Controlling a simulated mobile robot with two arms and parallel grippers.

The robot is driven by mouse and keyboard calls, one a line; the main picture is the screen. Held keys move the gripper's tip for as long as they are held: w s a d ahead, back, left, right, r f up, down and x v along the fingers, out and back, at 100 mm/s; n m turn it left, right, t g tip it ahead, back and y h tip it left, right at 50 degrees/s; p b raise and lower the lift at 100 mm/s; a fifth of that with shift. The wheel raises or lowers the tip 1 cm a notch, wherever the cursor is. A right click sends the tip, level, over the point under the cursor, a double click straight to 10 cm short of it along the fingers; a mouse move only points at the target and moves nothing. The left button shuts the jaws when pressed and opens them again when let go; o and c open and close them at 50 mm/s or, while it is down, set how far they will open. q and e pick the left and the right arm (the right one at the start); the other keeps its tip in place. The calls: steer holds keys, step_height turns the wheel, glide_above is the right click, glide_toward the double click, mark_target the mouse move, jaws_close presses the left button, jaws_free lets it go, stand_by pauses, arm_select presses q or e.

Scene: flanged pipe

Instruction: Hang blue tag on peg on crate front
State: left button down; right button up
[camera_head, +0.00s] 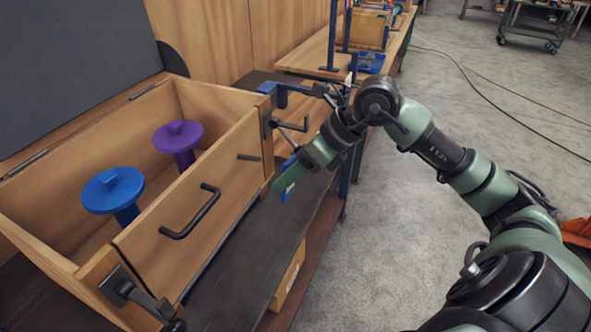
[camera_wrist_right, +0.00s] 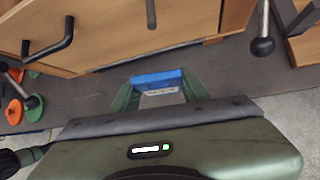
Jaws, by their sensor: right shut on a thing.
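The wooden crate (camera_head: 140,262) stands open on a dark bench top, its front face toward the lower right. A short dark peg (camera_head: 248,157) sticks out of the front, right of the black handle. In the right wrist view the peg (camera_wrist_right: 151,14) is at the top centre and the handle (camera_wrist_right: 50,42) at the upper left. My right gripper (camera_head: 283,184) is shut on the blue tag (camera_head: 291,188), beside the crate's right front corner. The tag (camera_wrist_right: 157,77) lies between the green fingertips in the right wrist view, apart from the peg. My left gripper is out of view.
Black latches with ball ends (camera_head: 140,297) stick out at both front corners of the crate. A blue spool (camera_head: 113,189) and a purple spool (camera_head: 177,136) stand inside. A blue frame (camera_head: 332,40) stands behind my right gripper.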

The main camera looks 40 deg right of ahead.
steer(key=w+a+p, duration=0.4)
steer(key=w, duration=0.3)
steer(key=shift+w+a+f+p, duration=0.3)
steer(key=shift+w+f, duration=0.05)
steer(key=shift+f, duration=0.05)
stand_by(0.8)
stand_by(0.6)
steer(key=o, duration=1.4)
steer(key=shift+f, duration=0.2)
